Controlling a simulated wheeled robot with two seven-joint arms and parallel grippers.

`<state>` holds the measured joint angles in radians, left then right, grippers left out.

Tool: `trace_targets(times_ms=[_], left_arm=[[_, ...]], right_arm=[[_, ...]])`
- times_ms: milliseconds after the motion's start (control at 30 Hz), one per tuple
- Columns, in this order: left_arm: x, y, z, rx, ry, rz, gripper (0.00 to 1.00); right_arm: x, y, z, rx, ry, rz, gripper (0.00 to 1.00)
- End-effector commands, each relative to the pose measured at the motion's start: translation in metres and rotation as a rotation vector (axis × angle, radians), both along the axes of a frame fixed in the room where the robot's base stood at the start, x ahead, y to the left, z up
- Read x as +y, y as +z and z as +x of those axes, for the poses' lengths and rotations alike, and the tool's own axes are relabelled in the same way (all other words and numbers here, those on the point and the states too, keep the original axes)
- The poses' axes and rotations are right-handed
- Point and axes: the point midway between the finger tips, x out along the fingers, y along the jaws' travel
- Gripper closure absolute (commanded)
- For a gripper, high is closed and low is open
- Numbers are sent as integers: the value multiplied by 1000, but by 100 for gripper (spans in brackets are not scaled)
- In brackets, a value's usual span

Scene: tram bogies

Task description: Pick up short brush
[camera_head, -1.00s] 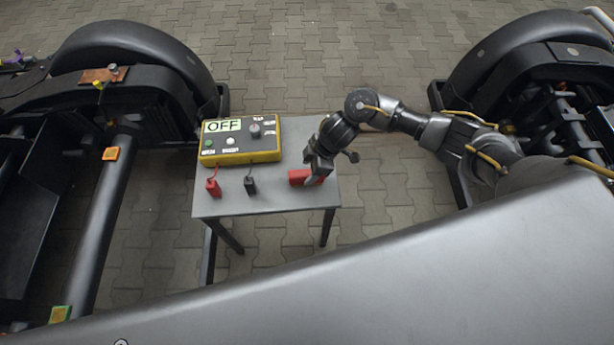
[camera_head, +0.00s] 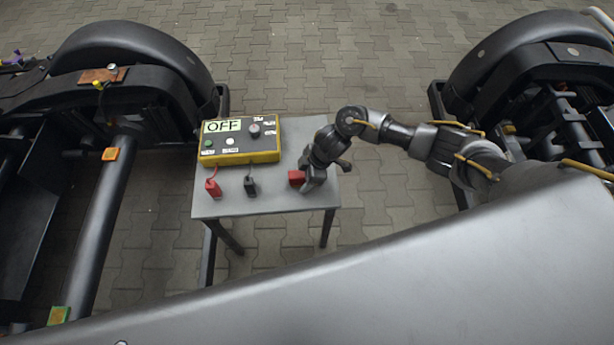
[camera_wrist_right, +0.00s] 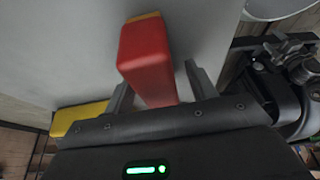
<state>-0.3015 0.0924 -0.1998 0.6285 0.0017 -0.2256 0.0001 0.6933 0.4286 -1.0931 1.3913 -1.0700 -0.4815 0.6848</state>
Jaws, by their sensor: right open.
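A red block-shaped piece (camera_head: 296,178), which I take to be the short brush, lies on the right part of the small grey table (camera_head: 235,204). In the right wrist view, the brush (camera_wrist_right: 143,55) shows a thin yellow-orange edge at its far end. My right gripper (camera_head: 311,186) is low over the table at the brush's right end and hides part of it. In the wrist view, the open fingers of this gripper (camera_wrist_right: 158,88) stand on either side of the brush; whether they touch it I cannot tell. My left gripper is out of view.
A yellow control box (camera_head: 240,142) with an OFF display stands at the table's back. A red clamp (camera_head: 213,188) and a black clamp (camera_head: 251,187) stand in front of it. Bogie wheels (camera_head: 140,55) flank the table. The table's front strip is clear.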

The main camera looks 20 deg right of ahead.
Motion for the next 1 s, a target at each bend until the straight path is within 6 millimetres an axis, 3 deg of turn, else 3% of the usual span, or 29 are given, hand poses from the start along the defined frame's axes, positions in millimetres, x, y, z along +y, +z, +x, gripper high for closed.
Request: trace_targets(times_ms=[400, 800, 1000], left_arm=[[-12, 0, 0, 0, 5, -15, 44], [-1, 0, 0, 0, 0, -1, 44], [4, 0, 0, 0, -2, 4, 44]], right_arm=[[0, -2, 0, 0, -1, 0, 44], [0, -2, 0, -1, -1, 1, 94], [0, -1, 0, -1, 0, 1, 94]])
